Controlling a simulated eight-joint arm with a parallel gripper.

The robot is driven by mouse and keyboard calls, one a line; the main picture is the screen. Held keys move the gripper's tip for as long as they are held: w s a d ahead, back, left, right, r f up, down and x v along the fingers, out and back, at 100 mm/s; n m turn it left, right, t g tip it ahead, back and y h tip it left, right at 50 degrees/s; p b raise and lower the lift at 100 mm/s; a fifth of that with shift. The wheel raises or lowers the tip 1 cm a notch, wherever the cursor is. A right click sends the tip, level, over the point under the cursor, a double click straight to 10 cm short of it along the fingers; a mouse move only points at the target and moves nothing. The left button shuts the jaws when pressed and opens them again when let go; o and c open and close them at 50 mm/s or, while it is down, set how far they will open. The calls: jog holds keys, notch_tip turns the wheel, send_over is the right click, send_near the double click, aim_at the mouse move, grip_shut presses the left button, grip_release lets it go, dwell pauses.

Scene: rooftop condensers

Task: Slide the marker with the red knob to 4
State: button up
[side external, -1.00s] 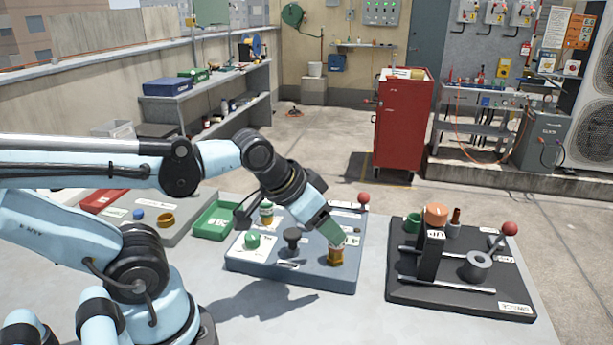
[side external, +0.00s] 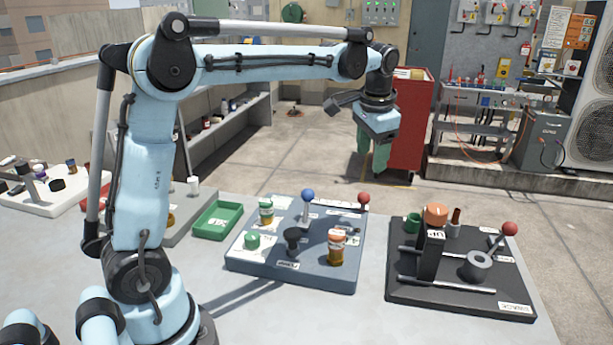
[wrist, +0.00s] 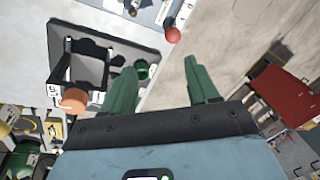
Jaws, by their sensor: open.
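A red knob (side external: 363,198) stands at the back right of the blue-grey board (side external: 250,268), beside a pale strip. A second red knob (side external: 510,228) tops a lever on the black board (side external: 405,292). I cannot read a scale or a 4 near either. The fingers also show spread in the wrist view (wrist: 165,88), away from the knob.
The blue-grey board also bears a blue-knobbed lever (side external: 308,196), a black knob (side external: 292,238) and an orange-capped bottle (side external: 337,247). The black board holds an orange cap (side external: 436,214) and a green cup (side external: 413,223). A green tray (side external: 218,236) lies left.

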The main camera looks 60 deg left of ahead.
aim_at(365, 193)
jog(key=shift+g, duration=0.7)
jog(key=w+a+f, duration=0.1)
jog(key=f, duration=0.3)
jog(key=w+a+f, duration=0.1)
jog(key=a+f, duration=0.1)
jog(key=f, duration=0.3)
jog(key=w+a+f, duration=0.1)
jog(key=f, duration=0.3)
jog(key=shift+w+a+f, duration=0.3)
jog(key=shift+w+f, duration=0.05)
grip_shut()
